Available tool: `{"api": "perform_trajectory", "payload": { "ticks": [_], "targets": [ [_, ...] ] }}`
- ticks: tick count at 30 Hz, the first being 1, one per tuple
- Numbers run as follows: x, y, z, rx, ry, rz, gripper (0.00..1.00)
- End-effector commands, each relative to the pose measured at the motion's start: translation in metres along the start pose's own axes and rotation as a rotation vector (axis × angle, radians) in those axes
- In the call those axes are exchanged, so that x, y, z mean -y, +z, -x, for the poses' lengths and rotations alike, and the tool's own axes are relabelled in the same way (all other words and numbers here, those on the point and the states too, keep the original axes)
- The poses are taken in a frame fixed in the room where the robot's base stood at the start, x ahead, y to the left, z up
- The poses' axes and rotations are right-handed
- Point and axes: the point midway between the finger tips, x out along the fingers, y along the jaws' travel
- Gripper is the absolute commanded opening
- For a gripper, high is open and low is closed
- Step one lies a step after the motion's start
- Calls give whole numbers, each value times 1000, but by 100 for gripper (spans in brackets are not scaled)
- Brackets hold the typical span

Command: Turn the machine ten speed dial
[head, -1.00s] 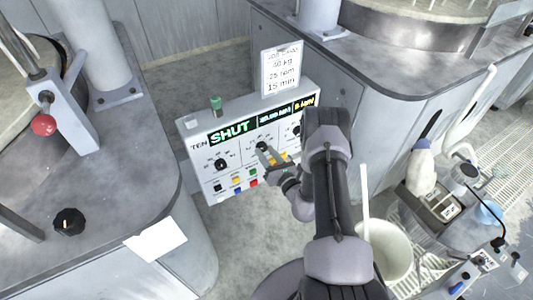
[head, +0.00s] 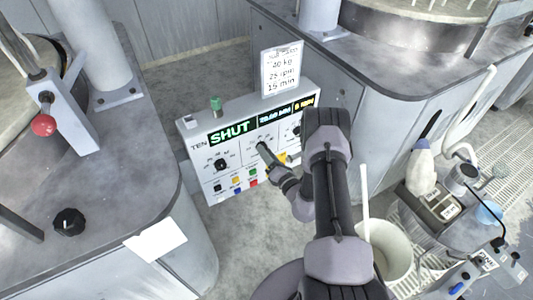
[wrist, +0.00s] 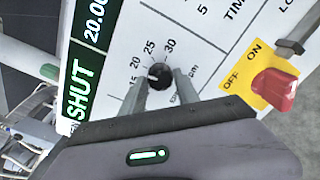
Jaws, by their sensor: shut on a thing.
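The machine ten control panel (head: 205,180) is a white box marked TEN, with a green SHUT display. Its middle dial, the speed dial (wrist: 160,76), is a small black knob with a scale reading 15, 20, 25 and 30 around it. My gripper (wrist: 160,85) is shut on this knob, one finger on each side. The knob's pale mark seems to face the 15–20 side, but it is small. In the head view my gripper (head: 264,148) reaches the panel from the right and covers most of the knob. The speed display (wrist: 95,22) reads 20.00 in the wrist view.
Another black dial (head: 221,164) is to the left, and one to the right is partly behind my arm. A red switch on a yellow OFF/ON plate (wrist: 258,88) sits near the gripper. A card (head: 281,68) showing 25 rpm stands above the panel. A green button (head: 216,103) tops the panel.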

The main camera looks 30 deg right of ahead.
Motion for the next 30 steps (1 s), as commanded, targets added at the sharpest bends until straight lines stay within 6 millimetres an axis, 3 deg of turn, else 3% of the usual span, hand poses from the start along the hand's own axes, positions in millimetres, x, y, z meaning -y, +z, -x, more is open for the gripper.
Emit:
{"api": "perform_trajectory", "payload": {
  "ticks": [18, 30],
  "targets": [
    [1, -1, 1, -2, -2, -551, 0],
    [1, -2, 1, -2, -2, -760, 0]
  ]
}}
